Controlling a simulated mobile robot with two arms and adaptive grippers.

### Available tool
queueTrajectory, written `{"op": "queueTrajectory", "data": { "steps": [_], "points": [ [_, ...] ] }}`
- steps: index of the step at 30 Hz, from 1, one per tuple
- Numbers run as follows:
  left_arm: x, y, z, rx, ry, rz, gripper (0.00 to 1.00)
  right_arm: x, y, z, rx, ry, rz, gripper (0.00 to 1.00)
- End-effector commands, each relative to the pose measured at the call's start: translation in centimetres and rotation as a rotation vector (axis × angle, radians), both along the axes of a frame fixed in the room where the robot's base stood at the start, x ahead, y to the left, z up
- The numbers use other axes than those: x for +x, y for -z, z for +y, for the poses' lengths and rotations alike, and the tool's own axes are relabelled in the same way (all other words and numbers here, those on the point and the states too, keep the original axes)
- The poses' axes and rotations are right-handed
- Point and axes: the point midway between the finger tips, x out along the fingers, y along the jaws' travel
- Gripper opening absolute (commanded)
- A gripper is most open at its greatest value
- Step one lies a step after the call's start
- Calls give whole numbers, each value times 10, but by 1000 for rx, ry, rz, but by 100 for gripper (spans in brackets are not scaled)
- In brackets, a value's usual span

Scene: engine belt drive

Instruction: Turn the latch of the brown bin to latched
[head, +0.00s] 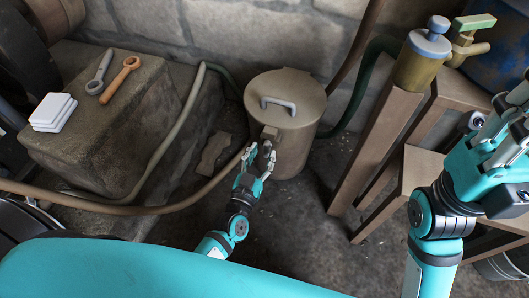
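The brown bin (297,150) stands on the floor against the wall, lid closed, with a grey handle (279,105) on top. A small brown latch block (269,132) sits at the front of the bin, just below the lid rim. My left gripper (260,148) is upright in front of the bin, its fingers apart, with the tips just below the latch. I cannot tell whether a finger touches the latch or the bin. My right gripper (508,112) is raised at the right edge, away from the bin, fingers apart and empty; part of it is cut off.
Hoses (165,207) run left of the bin. A wooden stand (375,140) with a brass pump (423,62) stands at right.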

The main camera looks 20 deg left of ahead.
Motion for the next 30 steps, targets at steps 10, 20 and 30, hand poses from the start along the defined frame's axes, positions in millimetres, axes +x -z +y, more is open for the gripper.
{"op": "queueTrajectory", "data": {
  "steps": [10, 20, 30],
  "points": [
    [23, 0, -1, 0, 0, 1, 39, -2, -4, 1, -2, 1, -27, 0],
    [23, 0, -1, 1, 0, 1, 21, -2, -4, 1, -3, 1, -27, 0],
    [23, 0, -1, 0, 0, 1, 0, -2, -5, 1, -2, 1, -28, 0]
  ]
}}
